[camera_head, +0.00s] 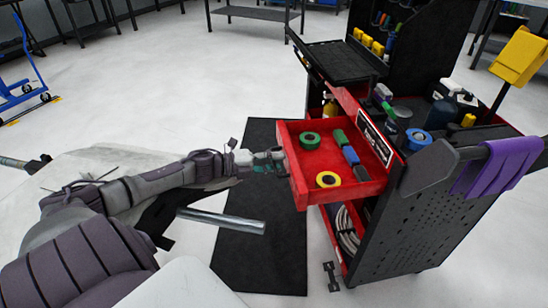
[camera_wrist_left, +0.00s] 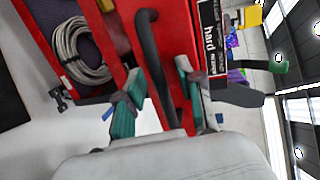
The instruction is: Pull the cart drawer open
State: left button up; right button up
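The red cart drawer (camera_head: 342,182) sticks out from the left side of the black and red cart (camera_head: 410,215) and stands open. Its inside shows, with several tape rolls and small items. My left gripper (camera_head: 277,160) is at the drawer's front. In the left wrist view, its two teal fingers (camera_wrist_left: 157,98) stand apart on either side of the black bar handle (camera_wrist_left: 152,45). A gap shows between the left finger and the bar; whether the right finger touches it, I cannot tell. My right gripper is not in view.
A black mat (camera_head: 262,250) lies on the pale floor below the drawer. A purple cloth (camera_head: 497,165) hangs over the cart's near rail. Coiled cable (camera_wrist_left: 80,50) sits on a shelf below the drawer. The floor left of the cart is mostly clear.

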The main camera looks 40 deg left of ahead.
pick_arm(q)
jog(key=v, duration=0.7)
jog(key=shift+s, duration=0.2)
jog(key=shift+a+r, duration=0.1)
jog(key=shift+r, duration=0.05)
dwell(0.6)
